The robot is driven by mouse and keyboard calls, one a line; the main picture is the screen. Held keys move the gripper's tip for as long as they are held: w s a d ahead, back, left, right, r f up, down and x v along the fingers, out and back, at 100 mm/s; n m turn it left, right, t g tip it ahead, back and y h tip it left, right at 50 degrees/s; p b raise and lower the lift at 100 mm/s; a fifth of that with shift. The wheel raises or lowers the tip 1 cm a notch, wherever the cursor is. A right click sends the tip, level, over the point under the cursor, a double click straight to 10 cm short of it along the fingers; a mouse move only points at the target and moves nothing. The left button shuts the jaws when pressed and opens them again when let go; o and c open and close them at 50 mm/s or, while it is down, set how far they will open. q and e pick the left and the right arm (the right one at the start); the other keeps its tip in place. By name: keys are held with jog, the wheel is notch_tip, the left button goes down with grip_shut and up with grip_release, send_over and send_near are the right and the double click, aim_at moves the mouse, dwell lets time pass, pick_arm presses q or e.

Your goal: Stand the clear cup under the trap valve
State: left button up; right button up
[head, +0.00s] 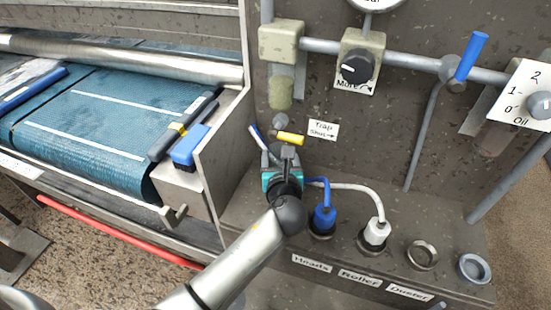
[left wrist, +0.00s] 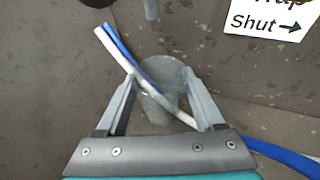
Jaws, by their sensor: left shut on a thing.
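My left gripper (head: 284,160) is shut on the clear cup (left wrist: 163,100), which shows between its two fingers in the left wrist view. The cup looks grey and see-through and stands roughly upright. In the head view my gripper mostly hides it. The trap valve has a yellow handle (head: 291,138) and sits on the grey panel just beyond my gripper. A short grey pipe end (left wrist: 151,9) shows at the top of the left wrist view, apart from the cup. I cannot tell whether the cup is directly beneath it.
Blue and white cables run close around the cup, to a blue plug (head: 323,220) and a white plug (head: 375,233) on the ledge. A "Trap Shut" label (head: 323,130) is right of the valve. A metal side wall (head: 222,150) stands close on the left.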

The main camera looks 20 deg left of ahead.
pick_arm(q)
jog(key=shift+r, duration=0.1)
jog(key=shift+f, duration=0.2)
jog(key=o, duration=1.5)
pick_arm(e)
jog(key=shift+w+d, duration=0.1)
jog(key=shift+d, duration=0.25)
